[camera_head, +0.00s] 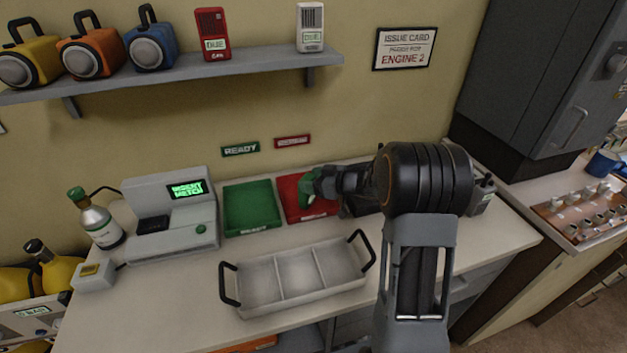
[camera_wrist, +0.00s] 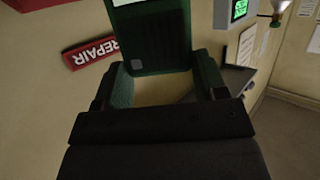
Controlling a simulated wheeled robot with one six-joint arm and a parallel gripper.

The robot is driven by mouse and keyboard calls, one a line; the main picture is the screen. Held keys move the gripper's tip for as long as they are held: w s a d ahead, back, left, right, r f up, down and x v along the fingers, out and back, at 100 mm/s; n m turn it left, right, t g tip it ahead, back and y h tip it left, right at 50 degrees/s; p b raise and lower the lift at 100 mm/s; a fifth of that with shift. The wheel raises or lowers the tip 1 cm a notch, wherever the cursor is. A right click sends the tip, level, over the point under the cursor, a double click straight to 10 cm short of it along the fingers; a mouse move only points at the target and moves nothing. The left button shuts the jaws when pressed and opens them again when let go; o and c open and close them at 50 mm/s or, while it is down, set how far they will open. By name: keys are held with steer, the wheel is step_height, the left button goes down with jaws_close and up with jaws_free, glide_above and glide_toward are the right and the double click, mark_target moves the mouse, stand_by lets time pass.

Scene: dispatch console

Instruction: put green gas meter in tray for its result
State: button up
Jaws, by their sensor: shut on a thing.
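The green gas meter (camera_wrist: 155,38) is between the two fingers of my gripper (camera_wrist: 163,82) in the wrist view, with a dark grille on its face and a pale label partly cut off at the top. In the head view the green meter (camera_head: 307,190) shows at the end of my gripper (camera_head: 318,182), over the red tray (camera_head: 327,208). I cannot tell whether it touches the tray. The green tray (camera_head: 250,207) stands just left of the red one and looks empty. The tester (camera_head: 172,215) has a lit screen with green text, seemingly "INSERT METER".
A white three-part carrier (camera_head: 296,277) with black handles stands in front of the trays, empty. A green READY sign (camera_head: 240,149) and a red sign (camera_wrist: 91,51), reading REPAIR in the wrist view, are on the wall. A bottle (camera_head: 97,219) stands left of the tester.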

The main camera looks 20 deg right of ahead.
steer(key=o, duration=1.5)
steer(key=shift+c, duration=0.2)
